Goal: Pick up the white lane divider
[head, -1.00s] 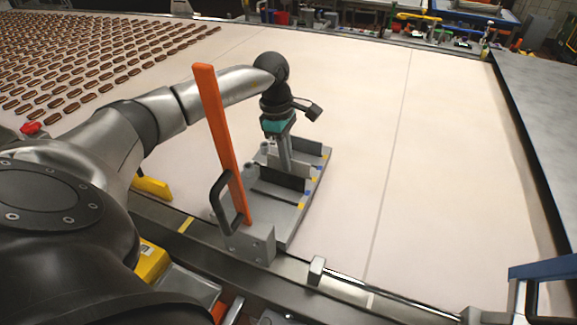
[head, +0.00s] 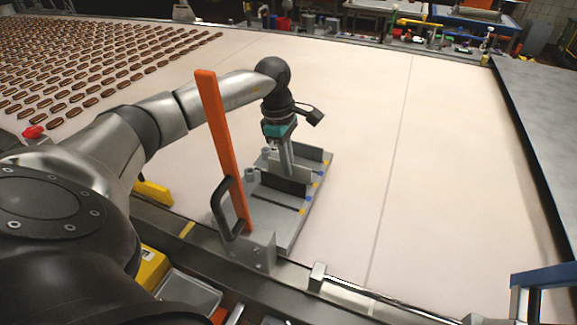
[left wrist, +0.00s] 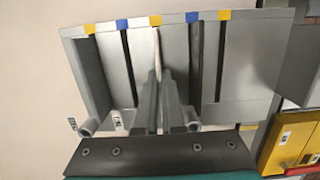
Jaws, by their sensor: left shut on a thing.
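My left gripper (head: 286,172) points down over a grey slotted fixture (head: 265,220) beside the conveyor's near edge. In the left wrist view, my two fingers (left wrist: 158,128) are close together over the middle of the fixture (left wrist: 110,65). They are shut on a thin pale lane divider (left wrist: 158,48), seen nearly edge-on between them. The fingers hide its near part. I cannot tell whether it is clear of its slot. My right gripper is not in view.
An upright orange bar (head: 218,130) with a black handle stands at the fixture's near-left side. Many brown biscuits (head: 95,70) lie in rows at the far left of the pale conveyor. The belt right of the fixture is clear. A grey surface (head: 540,110) borders it.

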